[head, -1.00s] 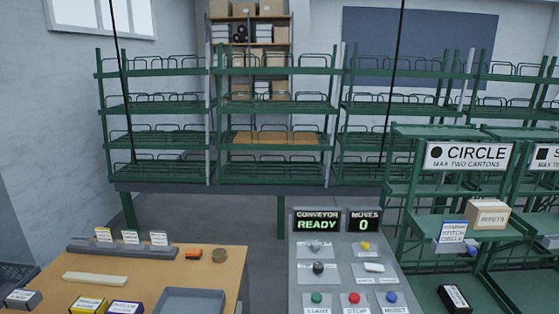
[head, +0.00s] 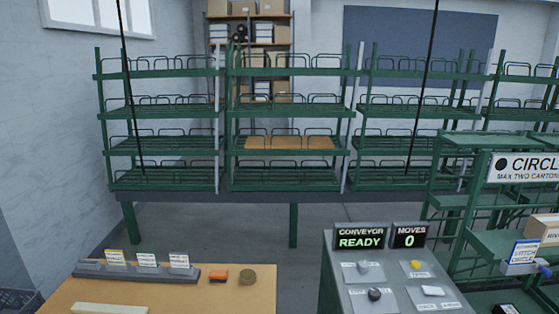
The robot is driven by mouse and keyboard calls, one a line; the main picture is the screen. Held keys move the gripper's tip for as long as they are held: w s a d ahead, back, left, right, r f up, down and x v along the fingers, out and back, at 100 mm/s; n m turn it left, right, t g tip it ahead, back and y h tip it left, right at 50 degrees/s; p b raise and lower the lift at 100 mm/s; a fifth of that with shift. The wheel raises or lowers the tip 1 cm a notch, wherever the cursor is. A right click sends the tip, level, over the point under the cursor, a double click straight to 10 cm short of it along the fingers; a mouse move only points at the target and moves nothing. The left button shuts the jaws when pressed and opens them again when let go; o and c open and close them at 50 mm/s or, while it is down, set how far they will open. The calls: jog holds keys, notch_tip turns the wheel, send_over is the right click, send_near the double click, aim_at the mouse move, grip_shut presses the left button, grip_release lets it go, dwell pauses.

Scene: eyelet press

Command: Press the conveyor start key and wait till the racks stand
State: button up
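The green racks (head: 165,108) stand side by side on a dark raised track (head: 210,197) across the back. One rack (head: 288,115) holds brown boards (head: 288,143) on a lower shelf. The grey control console (head: 345,290) stands in front at the right. Its conveyor display (head: 361,242) reads READY, and the moves display (head: 408,240) reads 0. A dark knob (head: 374,294), a grey switch (head: 364,266), a yellow button (head: 415,265) and a white switch (head: 432,291) show on it. The start key is out of frame now. My gripper is in no view.
A CIRCLE shelf unit (head: 480,198) stands at the right. Floor shows between table and console.

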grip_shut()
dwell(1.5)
